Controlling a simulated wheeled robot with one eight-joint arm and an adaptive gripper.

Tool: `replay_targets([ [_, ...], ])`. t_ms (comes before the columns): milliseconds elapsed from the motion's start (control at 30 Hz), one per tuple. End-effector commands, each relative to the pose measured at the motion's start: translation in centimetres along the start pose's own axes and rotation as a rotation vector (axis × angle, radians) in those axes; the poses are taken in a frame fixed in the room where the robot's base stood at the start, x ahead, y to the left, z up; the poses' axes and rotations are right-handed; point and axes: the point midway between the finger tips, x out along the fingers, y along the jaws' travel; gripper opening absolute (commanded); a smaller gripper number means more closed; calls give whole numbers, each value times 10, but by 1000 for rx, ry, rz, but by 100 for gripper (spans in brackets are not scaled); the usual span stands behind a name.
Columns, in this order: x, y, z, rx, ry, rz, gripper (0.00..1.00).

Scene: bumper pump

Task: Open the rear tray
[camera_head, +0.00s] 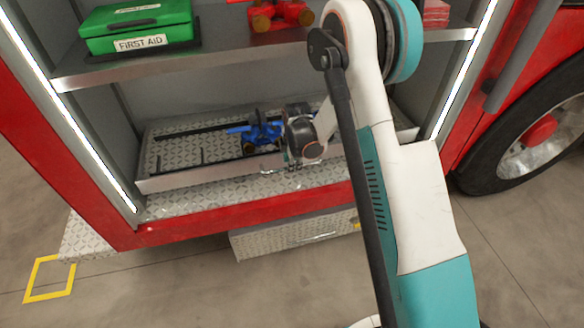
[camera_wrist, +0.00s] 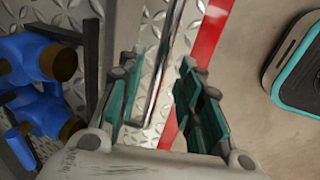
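The tray (camera_head: 205,173) is a diamond-plate slide with a raised metal front lip, low in the truck's open compartment. A blue fitting (camera_head: 262,131) lies on it; blue parts also show at left in the wrist view (camera_wrist: 40,60). My gripper (camera_head: 292,163) is at the tray's front lip, right of the blue fitting, partly hidden by my arm. In the wrist view, my gripper (camera_wrist: 160,100) is open, its green-padded fingers apart. A thin metal handle bar (camera_wrist: 167,65) shows between the fingers; I see no clear contact with either.
A shelf (camera_head: 160,72) above holds a green first aid box (camera_head: 138,25) and red fittings (camera_head: 280,14). A diamond-plate drawer front (camera_head: 290,238) is below the red sill. A wheel (camera_head: 535,135) stands at right. The floor in front at left is clear.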

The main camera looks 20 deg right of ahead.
Motion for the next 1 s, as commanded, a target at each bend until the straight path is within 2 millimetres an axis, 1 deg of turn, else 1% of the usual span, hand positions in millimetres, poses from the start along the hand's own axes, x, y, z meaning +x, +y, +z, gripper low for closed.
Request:
replay_targets([
  [33, 6, 0, 0, 0, 0, 0, 33],
  [133, 11, 0, 0, 0, 0, 0, 33],
  [467, 13, 0, 0, 0, 0, 0, 33],
  [500, 13, 0, 0, 0, 0, 0, 24],
  [567, 13, 0, 0, 0, 0, 0, 10],
  [600, 13, 0, 0, 0, 0, 0, 1],
  [633, 13, 0, 0, 0, 0, 0, 0],
  [1000, 13, 0, 0, 0, 0, -1, 0],
])
